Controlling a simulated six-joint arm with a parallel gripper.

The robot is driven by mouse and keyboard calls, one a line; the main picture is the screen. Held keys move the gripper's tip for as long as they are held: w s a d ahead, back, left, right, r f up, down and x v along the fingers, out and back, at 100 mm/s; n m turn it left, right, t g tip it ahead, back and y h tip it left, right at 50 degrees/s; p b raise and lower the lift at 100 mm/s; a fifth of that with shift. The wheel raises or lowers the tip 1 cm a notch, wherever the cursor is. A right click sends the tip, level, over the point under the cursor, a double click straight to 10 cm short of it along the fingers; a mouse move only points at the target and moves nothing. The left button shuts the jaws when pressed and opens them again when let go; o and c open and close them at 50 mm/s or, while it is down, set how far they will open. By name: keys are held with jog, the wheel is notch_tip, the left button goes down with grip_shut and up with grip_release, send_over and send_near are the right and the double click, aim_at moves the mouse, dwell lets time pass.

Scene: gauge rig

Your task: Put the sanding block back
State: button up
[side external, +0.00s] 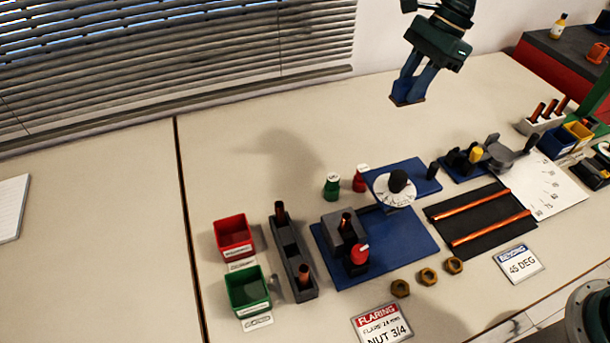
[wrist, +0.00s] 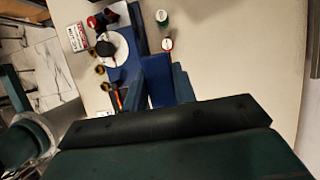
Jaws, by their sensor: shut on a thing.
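My gripper (side external: 410,88) hangs high above the back of the bench in the side view, well clear of the surface. It is shut on a small block with a thin brownish edge, which I take to be the sanding block (side external: 406,101). In the wrist view the block (wrist: 158,80) shows as a blue face between the fingers. The fingers hide part of it. I cannot tell which spot on the bench is its place.
Below are a blue flaring plate (side external: 405,232), a white dial (side external: 396,190), a black mat (side external: 482,220) with copper tubes, and red (side external: 234,235) and green (side external: 248,290) bins. Brass nuts (side external: 428,277) lie in front. The bench's back middle is clear.

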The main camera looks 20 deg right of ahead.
jog(key=shift+w+d, duration=0.3)
jog(key=shift+d, duration=0.3)
jog(key=shift+w+d, duration=0.3)
jog(key=shift+d, duration=0.3)
notch_tip(320, 180, down, 4)
jog(key=shift+d+f, duration=0.1)
notch_tip(320, 180, down, 17)
jog(key=shift+r, duration=0.2)
jog(key=shift+f, duration=0.1)
jog(key=shift+f, duration=2.05)
jog(key=shift+f, duration=0.1)
jog(key=o, duration=1)
